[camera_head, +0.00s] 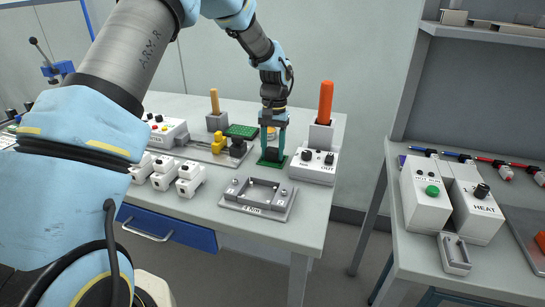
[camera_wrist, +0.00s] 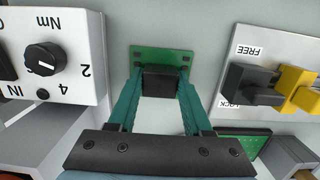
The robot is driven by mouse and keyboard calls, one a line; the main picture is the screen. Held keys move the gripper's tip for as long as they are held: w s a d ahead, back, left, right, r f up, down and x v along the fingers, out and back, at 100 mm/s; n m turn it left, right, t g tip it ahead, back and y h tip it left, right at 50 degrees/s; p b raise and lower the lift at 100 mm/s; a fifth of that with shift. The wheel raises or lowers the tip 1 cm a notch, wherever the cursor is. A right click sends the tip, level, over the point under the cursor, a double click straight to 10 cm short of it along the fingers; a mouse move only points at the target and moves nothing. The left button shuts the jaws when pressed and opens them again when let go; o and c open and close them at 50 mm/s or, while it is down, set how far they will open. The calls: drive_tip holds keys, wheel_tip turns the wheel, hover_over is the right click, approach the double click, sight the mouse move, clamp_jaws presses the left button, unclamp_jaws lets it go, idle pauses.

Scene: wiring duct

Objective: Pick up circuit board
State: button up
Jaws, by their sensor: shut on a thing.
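A small green circuit board (camera_head: 271,161) with a black block on top lies at or just above the grey table, between a fixture and a white box. In the wrist view the circuit board (camera_wrist: 142,58) is straight ahead, with its black block (camera_wrist: 160,82) between the teal fingers. My gripper (camera_head: 271,152) points down over it, and in the wrist view my gripper (camera_wrist: 160,88) is shut on the black block. Whether the board touches the table cannot be told.
A white dial box (camera_head: 313,165) stands close on the right. A fixture with a yellow lever (camera_head: 218,143) and a second green board (camera_head: 242,131) are to the left and behind. A grey metal tray (camera_head: 258,198) lies in front. Bare table shows around the board.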

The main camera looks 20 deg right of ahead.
sight(273, 149)
clamp_jaws()
drive_tip(key=shift+r, duration=0.2)
wheel_tip(273, 149, up, 8)
drive_tip(key=shift+r+b, duration=0.2)
drive_tip(key=shift+b, duration=0.9)
drive_tip(key=s+a+r+p, duration=0.1)
drive_tip(key=s+a+p, duration=0.8)
drive_tip(key=s+p, duration=0.3)
drive_tip(key=shift+s+a, duration=0.4)
drive_tip(key=shift+s, duration=0.35)
drive_tip(key=shift+r, duration=0.1)
